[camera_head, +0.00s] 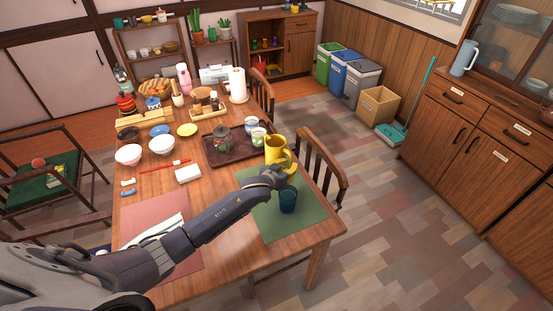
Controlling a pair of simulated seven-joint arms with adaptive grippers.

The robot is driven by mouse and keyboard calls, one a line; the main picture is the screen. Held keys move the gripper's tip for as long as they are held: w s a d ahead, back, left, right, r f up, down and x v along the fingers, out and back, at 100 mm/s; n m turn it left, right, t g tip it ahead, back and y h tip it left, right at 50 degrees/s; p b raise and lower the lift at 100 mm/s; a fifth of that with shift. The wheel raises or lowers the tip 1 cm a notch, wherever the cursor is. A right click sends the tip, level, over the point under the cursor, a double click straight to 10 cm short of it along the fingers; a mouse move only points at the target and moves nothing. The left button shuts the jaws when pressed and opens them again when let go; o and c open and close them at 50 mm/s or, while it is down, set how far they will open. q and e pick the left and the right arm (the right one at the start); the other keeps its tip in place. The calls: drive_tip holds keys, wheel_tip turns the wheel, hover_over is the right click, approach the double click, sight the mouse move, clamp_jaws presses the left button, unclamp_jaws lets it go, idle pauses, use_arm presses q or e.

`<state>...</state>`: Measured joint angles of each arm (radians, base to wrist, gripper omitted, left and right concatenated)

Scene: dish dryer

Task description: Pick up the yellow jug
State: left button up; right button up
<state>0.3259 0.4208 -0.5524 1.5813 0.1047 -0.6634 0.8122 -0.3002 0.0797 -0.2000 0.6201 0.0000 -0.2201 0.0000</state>
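The yellow jug (275,150) is upright near the right side of the wooden table, by the far edge of the green mat, with its handle toward the right. My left arm reaches across the table from the lower left. My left gripper (283,172) is right at the lower part of the jug, on its near side by the handle. The fingers are small and overlap the jug, so I cannot tell whether they are closed on it. The jug's base is partly hidden, and I cannot tell whether it touches the table. My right gripper is not in view.
A dark blue cup (288,199) stands on the green mat (298,220) just in front of the gripper. A dark tray (228,156) with several cups is left of the jug. A chair back (322,160) stands close at the right table edge.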

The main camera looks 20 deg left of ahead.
use_arm(q)
drive_tip(key=shift+x, duration=1.25)
drive_tip(key=shift+c, duration=0.5)
clamp_jaws()
